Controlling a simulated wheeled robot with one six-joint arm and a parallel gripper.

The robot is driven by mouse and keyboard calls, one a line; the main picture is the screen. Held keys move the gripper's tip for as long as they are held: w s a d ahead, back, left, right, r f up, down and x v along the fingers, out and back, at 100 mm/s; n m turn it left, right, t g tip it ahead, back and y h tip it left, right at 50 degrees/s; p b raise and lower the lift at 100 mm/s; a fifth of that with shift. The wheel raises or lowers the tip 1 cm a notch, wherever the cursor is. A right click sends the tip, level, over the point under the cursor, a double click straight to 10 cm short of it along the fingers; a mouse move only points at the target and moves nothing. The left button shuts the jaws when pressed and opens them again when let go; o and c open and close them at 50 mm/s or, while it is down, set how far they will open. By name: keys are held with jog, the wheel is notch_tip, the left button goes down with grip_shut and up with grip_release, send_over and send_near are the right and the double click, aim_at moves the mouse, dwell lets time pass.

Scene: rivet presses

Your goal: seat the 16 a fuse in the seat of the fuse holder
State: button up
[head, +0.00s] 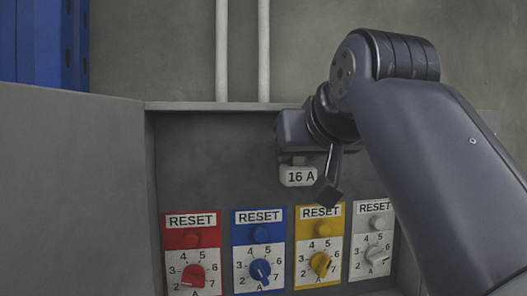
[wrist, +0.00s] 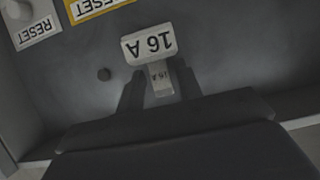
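The white holder block marked 16 A (head: 299,176) is on the grey back panel, just under my gripper in the head view. In the wrist view the same block (wrist: 148,46) is upside down and slightly tilted. The seat itself is hidden, so I cannot tell how deep the fuse sits.
Below the holder is a row of RESET modules with dials: red (head: 192,239), blue (head: 260,237), yellow (head: 319,230) and white (head: 374,250). The panel left of the holder is bare.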

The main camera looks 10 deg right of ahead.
jog(key=shift+o, duration=0.8)
jog(key=v, duration=1)
jog(key=shift+s+b, duration=0.35)
jog(key=shift+s, duration=0.05)
jog(key=shift+w+r, duration=0.1)
jog(key=shift+r, duration=0.05)
jog(key=x, duration=0.3)
jog(key=p+x, duration=0.1)
jog(key=x, duration=0.3)
jog(key=r+x, duration=0.1)
jog(key=x, duration=0.2)
jog(key=shift+w+f+p, duration=0.15)
jog(key=shift+w+p, duration=0.15)
jog(key=shift+w, duration=0.15)
jog(key=shift+s+r, duration=0.15)
jog(key=shift+r, duration=0.15)
jog(key=shift+f, duration=0.1)
